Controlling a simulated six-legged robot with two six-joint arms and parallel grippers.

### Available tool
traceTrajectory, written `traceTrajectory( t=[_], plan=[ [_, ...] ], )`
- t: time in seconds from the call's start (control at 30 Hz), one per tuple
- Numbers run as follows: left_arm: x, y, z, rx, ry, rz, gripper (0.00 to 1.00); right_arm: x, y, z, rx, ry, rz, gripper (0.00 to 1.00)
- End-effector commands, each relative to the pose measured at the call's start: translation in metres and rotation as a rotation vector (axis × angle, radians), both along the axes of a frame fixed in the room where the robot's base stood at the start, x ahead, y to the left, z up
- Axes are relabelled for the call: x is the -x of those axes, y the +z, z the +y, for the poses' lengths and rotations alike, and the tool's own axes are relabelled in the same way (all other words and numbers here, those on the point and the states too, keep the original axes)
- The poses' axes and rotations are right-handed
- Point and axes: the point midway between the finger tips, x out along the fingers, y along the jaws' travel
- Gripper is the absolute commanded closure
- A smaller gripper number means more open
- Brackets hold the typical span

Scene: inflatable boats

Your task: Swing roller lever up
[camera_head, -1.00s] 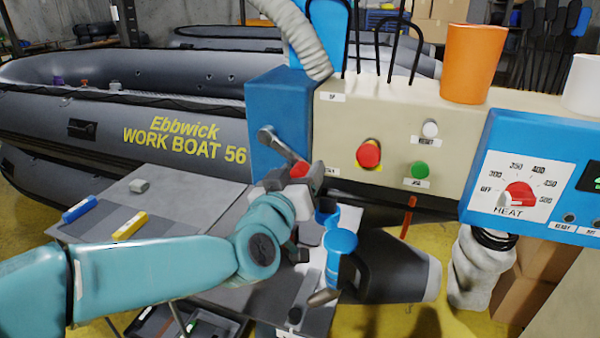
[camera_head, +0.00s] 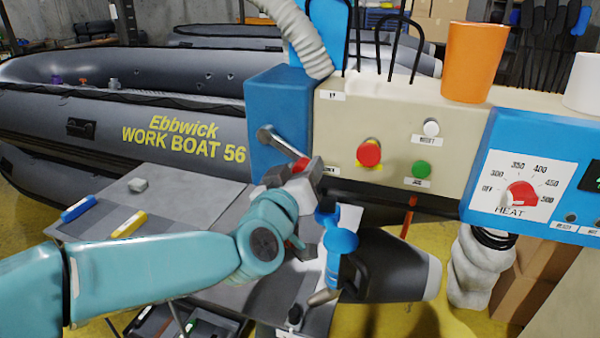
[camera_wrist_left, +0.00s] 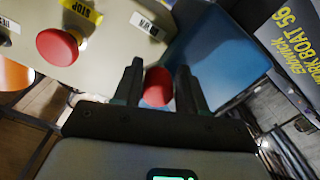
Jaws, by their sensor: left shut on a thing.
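The roller lever (camera_head: 279,141) is a grey arm with a red knob, pivoted on the side of the blue housing (camera_head: 265,105) at the machine's left end. In the head view it slants down to the right. My left gripper (camera_head: 303,172) is shut on the lever's red knob (camera_head: 301,164), partly hiding it. In the left wrist view, the knob (camera_wrist_left: 158,87) sits between the two dark fingers (camera_wrist_left: 159,86). My right gripper is not in view.
The beige panel beside the lever carries a red stop button (camera_head: 368,153) and a green button (camera_head: 421,168). An orange cup (camera_head: 474,62) stands on top. A blue-headed tool (camera_head: 341,241) is just below my left gripper. A grey boat (camera_head: 110,115) lies behind.

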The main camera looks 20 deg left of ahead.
Motion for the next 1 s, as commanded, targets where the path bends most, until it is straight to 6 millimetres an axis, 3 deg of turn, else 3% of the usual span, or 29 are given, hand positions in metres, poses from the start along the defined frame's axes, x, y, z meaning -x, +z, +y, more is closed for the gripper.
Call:
traceTrajectory(
  t=[0.03,0.47,1.0],
  plan=[
    [0.000,0.010,-0.002,0.019,-0.001,-0.017,1.00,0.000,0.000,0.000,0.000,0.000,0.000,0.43],
    [0.001,0.045,-0.011,0.400,0.001,-0.007,1.00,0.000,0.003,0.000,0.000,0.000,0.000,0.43],
    [0.001,0.088,-0.003,0.883,0.004,0.009,1.00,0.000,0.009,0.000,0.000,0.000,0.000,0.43]
  ],
)
